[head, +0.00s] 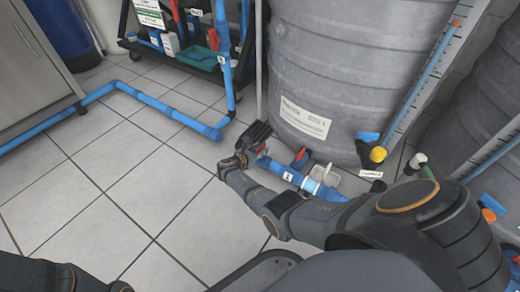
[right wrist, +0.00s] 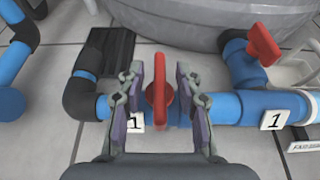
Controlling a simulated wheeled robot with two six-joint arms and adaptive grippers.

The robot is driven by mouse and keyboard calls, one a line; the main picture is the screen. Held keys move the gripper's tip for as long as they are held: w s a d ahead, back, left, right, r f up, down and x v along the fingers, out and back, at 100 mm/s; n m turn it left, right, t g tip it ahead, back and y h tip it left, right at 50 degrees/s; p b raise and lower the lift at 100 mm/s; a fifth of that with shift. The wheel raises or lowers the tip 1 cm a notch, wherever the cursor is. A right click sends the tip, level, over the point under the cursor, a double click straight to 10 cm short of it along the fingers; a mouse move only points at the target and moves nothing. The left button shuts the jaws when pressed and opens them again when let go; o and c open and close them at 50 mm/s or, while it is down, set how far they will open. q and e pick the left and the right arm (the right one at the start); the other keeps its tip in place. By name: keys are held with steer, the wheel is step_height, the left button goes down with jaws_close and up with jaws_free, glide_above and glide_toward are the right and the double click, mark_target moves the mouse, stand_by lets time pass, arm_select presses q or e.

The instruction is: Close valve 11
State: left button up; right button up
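In the right wrist view, a red valve handle (right wrist: 159,92) stands up from a blue pipe (right wrist: 234,106). My right gripper (right wrist: 160,72) is open, one finger on each side of this handle, with small gaps showing. A label below the handle is partly covered by the left finger; only a "1" shows. In the head view, my right gripper (head: 250,143) is at the left end of the low pipe before the grey tank, with the red handle (head: 262,148) beside it. My left gripper is out of view; only part of my left arm shows at the bottom left.
A second red handle (right wrist: 263,42) stands on a branch to the right, near a label reading "1" (right wrist: 274,120). The grey tank (head: 345,75) rises close behind. Blue floor pipes (head: 165,110) run on the left. The tiled floor (head: 110,180) before them is clear.

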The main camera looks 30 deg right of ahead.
steer(key=v, duration=0.7)
steer(key=shift+a+r, duration=0.1)
steer(key=shift+r, duration=0.05)
